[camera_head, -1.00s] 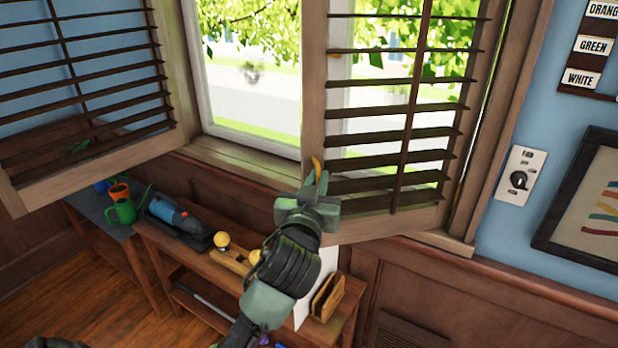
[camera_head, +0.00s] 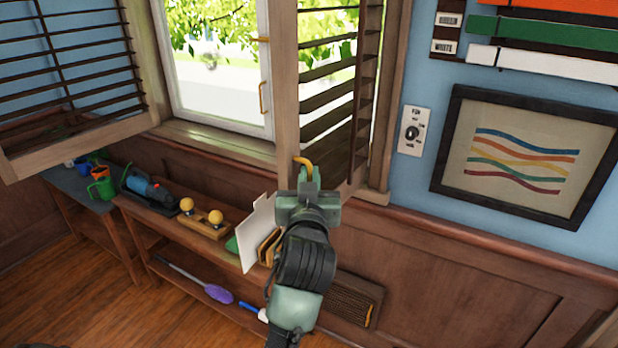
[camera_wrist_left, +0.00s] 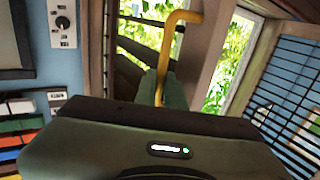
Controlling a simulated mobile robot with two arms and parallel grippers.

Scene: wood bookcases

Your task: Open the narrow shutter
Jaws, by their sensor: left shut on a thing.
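The narrow shutter (camera_head: 286,85) has a brown wooden frame with dark slats. It hangs at the right side of the window and stands swung out into the room at an angle. Its yellow hooked handle (camera_head: 302,160) is at the lower free edge; it also shows large in the left wrist view (camera_wrist_left: 176,25). My left gripper (camera_head: 309,178) is shut on this handle, with fingers partly hiding it. The wider shutter (camera_head: 80,130) at the left also stands away from the window. My right gripper is not in view.
A low bench (camera_head: 200,245) under the window holds a blue power tool (camera_head: 148,187), a wooden block with yellow knobs (camera_head: 206,219) and a white panel (camera_head: 257,235). A fan dial (camera_head: 412,132) and framed picture (camera_head: 520,155) are on the right wall.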

